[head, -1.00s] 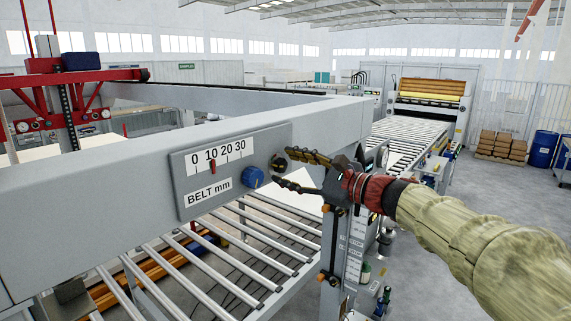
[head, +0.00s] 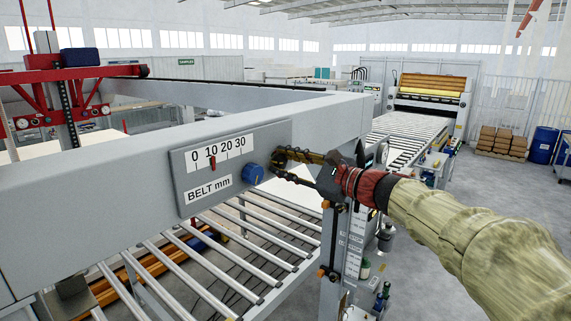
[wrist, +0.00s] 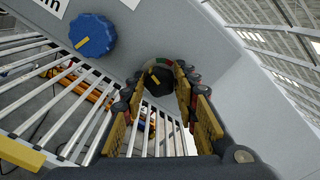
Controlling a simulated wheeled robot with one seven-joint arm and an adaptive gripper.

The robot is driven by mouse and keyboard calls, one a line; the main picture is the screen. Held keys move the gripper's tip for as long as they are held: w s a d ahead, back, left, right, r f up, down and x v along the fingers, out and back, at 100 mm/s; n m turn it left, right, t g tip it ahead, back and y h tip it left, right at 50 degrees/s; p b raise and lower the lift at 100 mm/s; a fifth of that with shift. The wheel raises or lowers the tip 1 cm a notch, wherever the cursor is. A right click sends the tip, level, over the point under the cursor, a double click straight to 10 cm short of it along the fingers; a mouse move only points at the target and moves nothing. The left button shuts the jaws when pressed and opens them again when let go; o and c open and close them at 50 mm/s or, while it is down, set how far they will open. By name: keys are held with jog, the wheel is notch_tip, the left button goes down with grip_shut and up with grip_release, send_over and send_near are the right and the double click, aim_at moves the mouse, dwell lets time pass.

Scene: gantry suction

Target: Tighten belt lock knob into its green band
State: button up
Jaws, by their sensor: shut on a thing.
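The black lock knob (wrist: 151,80) with a yellow mark sits on the grey beam face in the wrist view. A coloured arc (wrist: 166,64) with green and red parts curves around its upper edge; my fingers and the angle hide the rest, so I cannot tell exactly where the mark points. My gripper (wrist: 162,84) has one finger on each side of the knob and is shut on it. In the head view my gripper (head: 282,164) is at the right end of the belt panel (head: 182,190), and its fingers mostly cover the knob.
A blue knob (head: 253,173) with a yellow mark is close beside my fingers; it also shows in the wrist view (wrist: 92,35). The BELT mm scale (head: 222,151) has a red pointer near 10. Rollers (head: 255,245) lie below the beam.

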jog(key=c, duration=0.3)
jog(key=shift+c, duration=0.2)
jog(key=m+p, duration=0.1)
jog(key=m, duration=0.4)
jog(key=shift+p, duration=0.35)
jog(key=o, duration=1.2)
jog(key=shift+c, duration=0.2)
jog(key=shift+d, duration=0.1)
jog(key=v, duration=1.1)
jog(key=shift+s+d, duration=0.3)
